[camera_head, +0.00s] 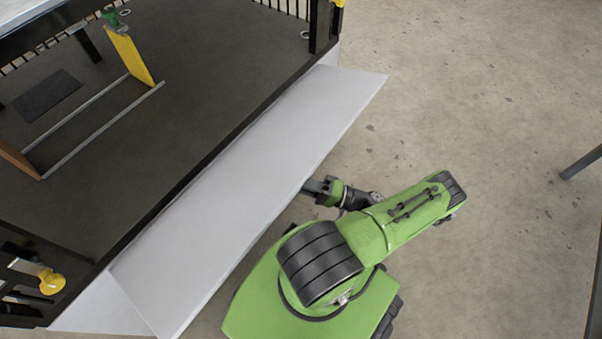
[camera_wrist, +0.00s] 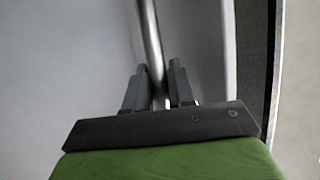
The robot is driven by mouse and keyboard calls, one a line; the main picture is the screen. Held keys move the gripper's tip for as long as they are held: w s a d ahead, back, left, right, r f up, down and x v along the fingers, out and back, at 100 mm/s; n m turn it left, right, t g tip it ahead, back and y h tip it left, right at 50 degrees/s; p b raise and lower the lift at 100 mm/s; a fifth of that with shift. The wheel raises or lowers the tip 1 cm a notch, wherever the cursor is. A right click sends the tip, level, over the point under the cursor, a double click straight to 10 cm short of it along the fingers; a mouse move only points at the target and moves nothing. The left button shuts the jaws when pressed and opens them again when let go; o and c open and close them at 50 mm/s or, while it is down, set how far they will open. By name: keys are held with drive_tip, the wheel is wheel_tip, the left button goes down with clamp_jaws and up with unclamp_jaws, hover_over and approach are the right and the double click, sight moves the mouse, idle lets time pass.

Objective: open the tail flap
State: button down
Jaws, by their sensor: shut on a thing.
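The tail flap (camera_head: 235,185) is a long pale grey panel along the edge of the dark platform. In the head view it slants outward from that edge, away from upright. My gripper (camera_head: 312,187) is at the flap's outer long edge, near the middle of its length. The fingertips' exact contact is partly hidden.
The dark platform (camera_head: 205,75) carries a yellow upright plate (camera_head: 130,55) and two thin rails. A black post (camera_head: 320,25) stands at its far corner. The concrete floor (camera_head: 460,90) is clear to the right, except for a dark bar (camera_head: 582,162) at the right edge.

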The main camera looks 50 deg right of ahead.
drive_tip(key=shift+f+n+t, duration=0.3)
drive_tip(key=shift+f+t, duration=0.2)
drive_tip(key=shift+f, duration=0.6)
drive_tip(key=shift+d, duration=0.1)
drive_tip(key=c, duration=1.1)
unclamp_jaws()
